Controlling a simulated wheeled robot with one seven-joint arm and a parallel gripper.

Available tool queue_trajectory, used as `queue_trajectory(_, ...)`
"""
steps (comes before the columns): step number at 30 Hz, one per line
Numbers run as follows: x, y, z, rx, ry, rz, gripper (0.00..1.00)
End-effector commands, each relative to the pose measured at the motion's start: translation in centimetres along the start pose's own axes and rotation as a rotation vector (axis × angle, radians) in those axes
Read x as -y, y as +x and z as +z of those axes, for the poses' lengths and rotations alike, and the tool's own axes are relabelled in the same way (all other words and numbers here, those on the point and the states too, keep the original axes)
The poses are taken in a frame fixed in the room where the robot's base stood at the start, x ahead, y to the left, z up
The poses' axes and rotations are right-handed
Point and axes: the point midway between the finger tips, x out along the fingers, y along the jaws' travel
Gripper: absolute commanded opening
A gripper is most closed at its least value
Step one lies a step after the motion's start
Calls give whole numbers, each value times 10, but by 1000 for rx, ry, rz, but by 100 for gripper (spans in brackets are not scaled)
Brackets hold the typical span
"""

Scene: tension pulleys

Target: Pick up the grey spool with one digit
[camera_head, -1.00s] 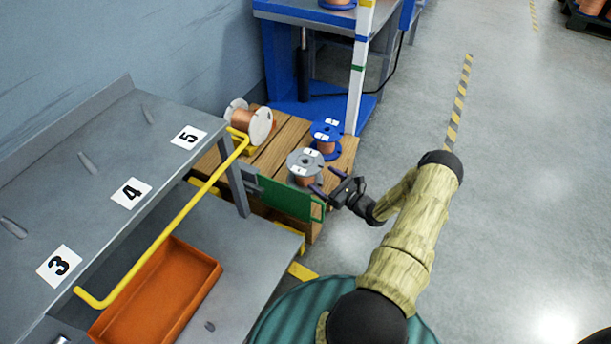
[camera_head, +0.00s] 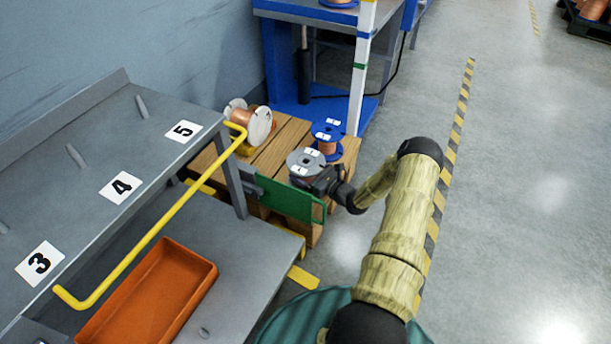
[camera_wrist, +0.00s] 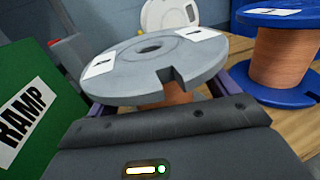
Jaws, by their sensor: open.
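The grey spool (camera_head: 305,160) with copper winding stands upright near the front edge of the wooden pallet. In the wrist view its grey top flange (camera_wrist: 155,66) fills the middle, with white labels and a notch at its near edge. My gripper (camera_head: 312,182) is at the spool in the head view. In the wrist view its purple fingers reach forward on either side of the copper core, below the top flange. The jaws are open around the core. The fingertips are hidden under the flange, so I cannot tell whether they touch it.
A blue spool (camera_head: 327,137) stands just behind and right of the grey one. A white spool (camera_head: 257,124) lies at the pallet's back left. A green RAMP panel (camera_head: 285,199) is close on the left. A yellow rail (camera_head: 165,220) and grey workbench (camera_head: 90,165) are further left.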

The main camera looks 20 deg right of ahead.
Motion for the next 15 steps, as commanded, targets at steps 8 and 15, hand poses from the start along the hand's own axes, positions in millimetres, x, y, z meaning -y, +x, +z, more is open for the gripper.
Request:
queue_trajectory(8,-1,26,-1,0,-1,0,86)
queue_trajectory(15,-2,27,0,0,0,1,86)
